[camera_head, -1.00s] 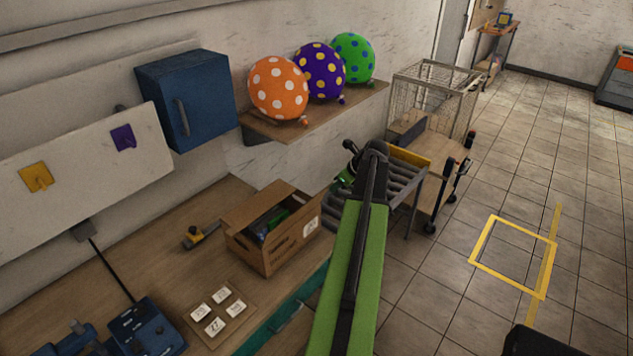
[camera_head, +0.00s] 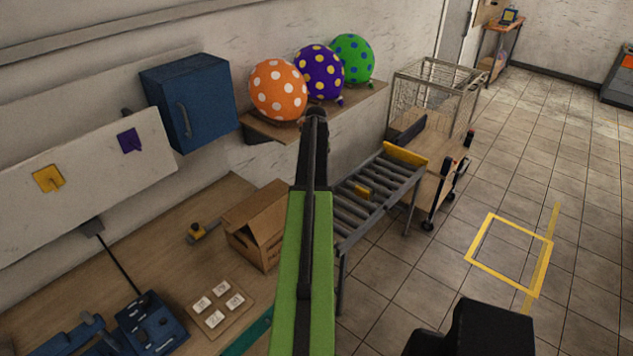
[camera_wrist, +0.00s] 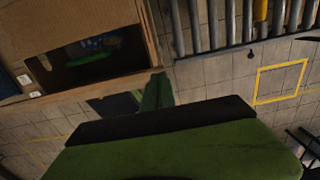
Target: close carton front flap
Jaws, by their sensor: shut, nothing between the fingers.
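The brown carton (camera_head: 250,249) stands on the workbench in the head view, its right part hidden behind my arm. In the wrist view the carton (camera_wrist: 75,88) is at upper left, with a dark opening and blue and green contents (camera_wrist: 98,45) inside. Cardboard panels border the opening; I cannot tell which is the front flap. My gripper (camera_wrist: 158,92) shows as narrow green fingers, shut and empty, just right of the carton's lower right corner in the picture.
A roller conveyor (camera_head: 372,195) stands right of my arm, with a wire cage cart (camera_head: 435,100) behind. White cards (camera_head: 217,304) and a yellow-handled tool (camera_head: 201,232) lie on the bench. Balloons (camera_head: 278,90) rest on a wall shelf. The floor at right is mostly clear.

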